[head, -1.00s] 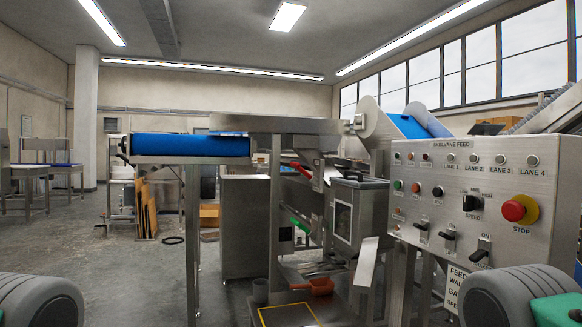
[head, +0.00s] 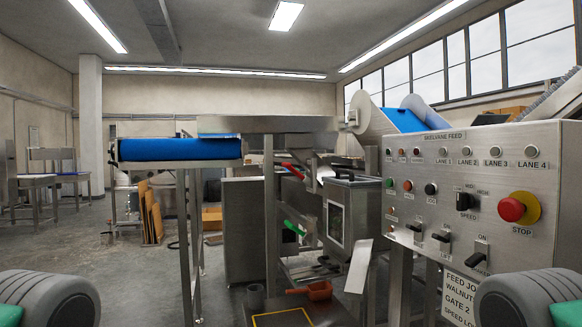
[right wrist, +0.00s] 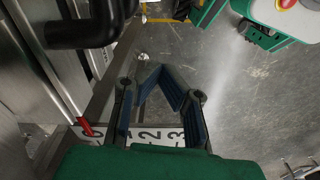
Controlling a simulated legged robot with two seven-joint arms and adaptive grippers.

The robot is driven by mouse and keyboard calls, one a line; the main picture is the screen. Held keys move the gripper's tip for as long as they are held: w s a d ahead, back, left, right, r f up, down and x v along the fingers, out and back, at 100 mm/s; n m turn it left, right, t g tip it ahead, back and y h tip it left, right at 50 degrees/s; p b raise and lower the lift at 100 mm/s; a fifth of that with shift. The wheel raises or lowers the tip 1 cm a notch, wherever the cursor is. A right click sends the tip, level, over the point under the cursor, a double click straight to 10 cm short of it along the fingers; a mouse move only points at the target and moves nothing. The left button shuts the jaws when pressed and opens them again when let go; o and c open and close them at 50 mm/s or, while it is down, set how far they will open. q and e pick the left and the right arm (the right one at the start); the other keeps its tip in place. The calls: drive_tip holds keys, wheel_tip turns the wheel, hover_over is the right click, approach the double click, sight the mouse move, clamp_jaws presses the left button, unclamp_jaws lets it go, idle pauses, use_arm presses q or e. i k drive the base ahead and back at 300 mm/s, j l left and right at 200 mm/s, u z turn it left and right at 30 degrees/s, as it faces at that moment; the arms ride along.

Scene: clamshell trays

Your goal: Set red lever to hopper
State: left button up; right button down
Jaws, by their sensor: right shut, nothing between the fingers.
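The red lever (head: 293,170) sticks out from the steel machine in the middle of the head view, slanting up to the left. A green lever (head: 294,228) slants similarly lower down. Both are well beyond my arms. I cannot read any hopper marking near the red lever. In the right wrist view my right gripper (right wrist: 153,68) is shut and empty, over the floor. A small red piece (right wrist: 85,126) shows there beside a white numbered plate (right wrist: 150,136); I cannot tell what it belongs to.
A control panel (head: 480,190) with a red stop button (head: 512,209) stands close at the right. A blue conveyor (head: 180,149) runs at the left of the machine. An orange scoop (head: 320,290) lies low in front. Open floor (head: 130,285) lies at the left.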

sight(304, 180)
drive_tip(key=k+j, duration=0.35)
drive_tip(key=u, duration=0.6)
drive_tip(key=i+u, duration=0.1)
drive_tip(key=u, duration=0.5)
drive_tip(key=l+u, duration=0.1)
drive_tip(key=u, duration=1.1)
drive_tip(key=l+u, duration=0.1)
drive_tip(key=u, duration=0.45)
drive_tip(key=l+u, duration=0.1)
drive_tip(key=u, duration=1.1)
drive_tip(key=l+u, duration=0.1)
drive_tip(key=u, duration=0.5)
drive_tip(key=k+z, duration=0.15)
drive_tip(key=z, duration=0.65)
drive_tip(key=k+z, duration=0.1)
drive_tip(key=z, duration=0.35)
drive_tip(key=l+z, duration=0.1)
drive_tip(key=z, duration=0.4)
drive_tip(key=l+z, duration=0.1)
drive_tip(key=z, duration=0.35)
drive_tip(key=k+l+z, duration=0.1)
drive_tip(key=z, duration=0.9)
drive_tip(key=l+z, duration=0.15)
drive_tip(key=z, duration=0.8)
drive_tip(key=i+l, duration=0.05)
